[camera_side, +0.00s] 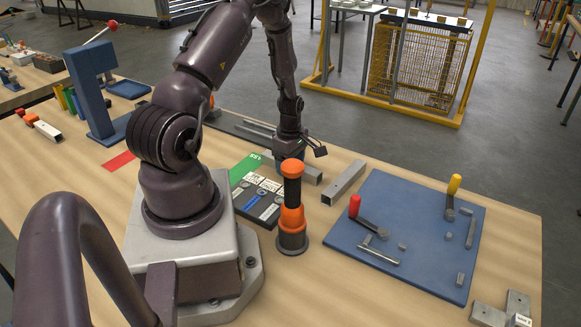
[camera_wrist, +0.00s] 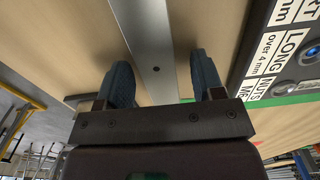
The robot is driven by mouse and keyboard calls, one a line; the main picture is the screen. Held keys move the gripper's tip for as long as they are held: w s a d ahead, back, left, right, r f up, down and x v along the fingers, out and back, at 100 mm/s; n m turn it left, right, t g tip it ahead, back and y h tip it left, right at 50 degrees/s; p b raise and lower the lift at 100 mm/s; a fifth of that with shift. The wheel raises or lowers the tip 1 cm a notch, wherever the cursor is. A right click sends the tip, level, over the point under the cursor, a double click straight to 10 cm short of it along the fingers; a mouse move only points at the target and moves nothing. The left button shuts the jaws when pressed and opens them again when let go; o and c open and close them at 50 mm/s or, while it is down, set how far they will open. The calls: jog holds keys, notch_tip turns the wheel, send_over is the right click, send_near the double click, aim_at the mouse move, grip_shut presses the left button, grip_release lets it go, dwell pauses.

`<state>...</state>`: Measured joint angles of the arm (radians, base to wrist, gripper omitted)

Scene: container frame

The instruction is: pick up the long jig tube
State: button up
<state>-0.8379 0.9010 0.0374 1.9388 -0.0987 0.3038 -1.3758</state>
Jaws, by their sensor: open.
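A long grey metal tube (camera_side: 308,173) lies on the wooden table under my gripper, and its middle is partly hidden by the hand in the side view. In the wrist view the tube (camera_wrist: 150,38) runs between my two fingers, with a small dark hole in its upper face. My gripper (camera_wrist: 163,75) is open, with one finger on each side of the tube and visible gaps to it. In the side view my gripper (camera_side: 290,153) points down at the tube. I cannot tell how far the fingertips are above the table.
A shorter square tube (camera_side: 344,182) lies to the right. A labelled dark board (camera_side: 262,206) and an orange-black cylinder (camera_side: 292,195) stand nearer the camera. A blue plate (camera_side: 400,215) with clamps is at right. Thin bars (camera_side: 254,130) lie behind. A blue frame (camera_side: 93,95) stands left.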

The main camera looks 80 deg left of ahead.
jog(key=shift+f, duration=0.2)
jog(key=c, duration=1)
jog(key=shift+r, duration=0.1)
jog(key=shift+c, duration=0.2)
